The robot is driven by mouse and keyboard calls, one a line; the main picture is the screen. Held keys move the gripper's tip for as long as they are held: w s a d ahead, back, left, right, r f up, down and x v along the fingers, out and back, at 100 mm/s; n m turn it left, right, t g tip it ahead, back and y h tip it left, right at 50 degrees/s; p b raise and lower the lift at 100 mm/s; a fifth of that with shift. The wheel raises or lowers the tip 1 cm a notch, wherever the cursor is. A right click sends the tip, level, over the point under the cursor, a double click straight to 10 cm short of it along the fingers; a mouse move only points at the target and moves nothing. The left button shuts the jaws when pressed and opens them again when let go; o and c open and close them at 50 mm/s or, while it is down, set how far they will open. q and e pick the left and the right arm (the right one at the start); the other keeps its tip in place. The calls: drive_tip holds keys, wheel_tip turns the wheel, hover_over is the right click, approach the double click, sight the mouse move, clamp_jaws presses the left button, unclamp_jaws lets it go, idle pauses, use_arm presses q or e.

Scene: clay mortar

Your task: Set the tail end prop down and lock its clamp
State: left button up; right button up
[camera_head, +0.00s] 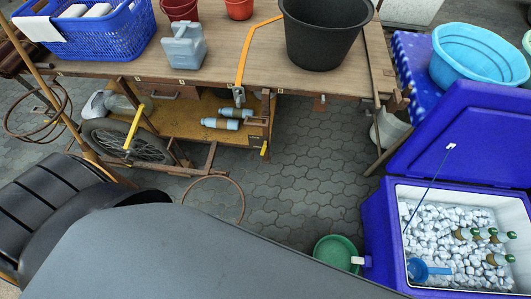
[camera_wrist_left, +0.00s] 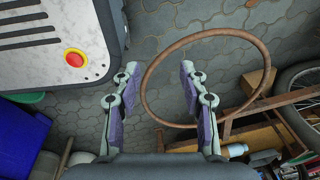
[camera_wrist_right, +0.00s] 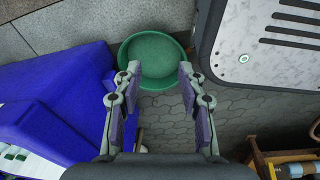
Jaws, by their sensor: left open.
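A rusty hoop (camera_head: 241,193), probably the tail end prop, sticks out from the lower frame of the wooden cart (camera_head: 215,62). It also shows in the left wrist view (camera_wrist_left: 146,90), joined to a rusty bar. I cannot tell whether it touches the paving. A small yellow lever (camera_head: 264,148) sits on the cart frame; I cannot tell if it is the clamp. My left gripper (camera_wrist_left: 158,70) is open and empty, one finger overlapping the hoop in its view. The head view shows neither gripper.
A blue cooler (camera_head: 378,225) of ice and bottles stands at the right. A spoked wheel (camera_head: 108,143) is under the cart's left side. A black tub (camera_head: 325,40) and blue basket (camera_head: 107,37) sit on top. Paving (camera_head: 310,170) between cart and cooler is clear.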

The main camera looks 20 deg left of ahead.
idle(0.3)
